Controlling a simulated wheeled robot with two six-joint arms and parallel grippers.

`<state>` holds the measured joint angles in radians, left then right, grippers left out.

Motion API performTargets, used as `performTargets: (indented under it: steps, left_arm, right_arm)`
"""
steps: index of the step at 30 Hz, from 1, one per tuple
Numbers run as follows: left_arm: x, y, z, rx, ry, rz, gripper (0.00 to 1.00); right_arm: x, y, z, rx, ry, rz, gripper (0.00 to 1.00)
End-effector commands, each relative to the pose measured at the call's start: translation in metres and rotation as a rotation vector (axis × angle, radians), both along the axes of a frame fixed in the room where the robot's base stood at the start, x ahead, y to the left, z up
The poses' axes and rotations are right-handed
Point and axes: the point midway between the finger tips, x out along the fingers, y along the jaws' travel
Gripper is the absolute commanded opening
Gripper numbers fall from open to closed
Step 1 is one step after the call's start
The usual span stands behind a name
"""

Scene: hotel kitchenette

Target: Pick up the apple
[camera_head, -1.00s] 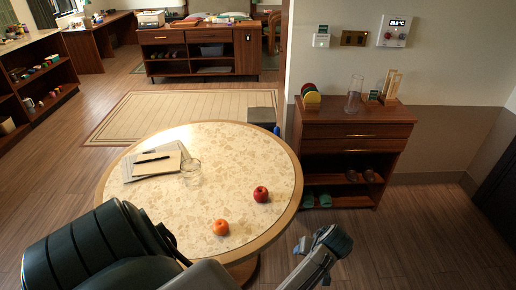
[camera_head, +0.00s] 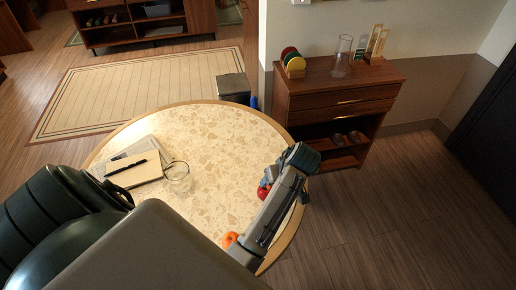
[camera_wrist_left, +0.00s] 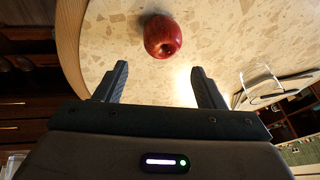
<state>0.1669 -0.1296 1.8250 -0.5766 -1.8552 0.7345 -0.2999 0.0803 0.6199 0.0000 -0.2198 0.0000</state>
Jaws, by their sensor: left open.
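The red apple (camera_head: 263,193) lies on the round table near its right edge in the head view, partly hidden by my left arm. In the left wrist view the whole apple (camera_wrist_left: 163,36) shows just beyond the fingertips, roughly centred between them and apart from both. My left gripper (camera_wrist_left: 160,68) is open and empty, with its two fingers spread toward the apple. In the head view its fingers are small and partly hidden beside the apple. My right gripper is in neither current view.
An orange (camera_head: 229,239) lies on the round table (camera_head: 215,125), partly covered by my arm. A clear glass (camera_head: 177,172) and a notebook with a pen (camera_head: 135,168) are at its left. A wooden cabinet (camera_head: 335,95) stands behind right.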

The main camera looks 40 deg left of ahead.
Motion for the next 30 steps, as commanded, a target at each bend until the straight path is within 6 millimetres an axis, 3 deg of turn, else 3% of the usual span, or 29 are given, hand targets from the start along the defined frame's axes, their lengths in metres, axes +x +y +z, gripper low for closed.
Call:
performTargets:
  steps: [6,13,21,30]
  left_arm:
    - [0.001,0.015,-0.031,0.003,0.004,-0.001,0.63]
    - [0.001,0.022,-0.047,0.002,0.004,0.000,0.63]
    - [-0.001,0.035,-0.083,0.002,0.003,-0.001,0.63]
    - [0.000,0.037,-0.090,0.000,0.000,0.000,0.63]
  right_arm:
    - [0.000,0.000,0.007,0.000,0.000,0.000,0.00]
    - [0.000,0.001,0.014,0.001,0.000,0.000,0.00]
    - [0.000,0.000,0.027,0.000,0.000,0.000,0.00]
    - [0.000,0.002,0.027,0.002,0.001,0.000,0.00]
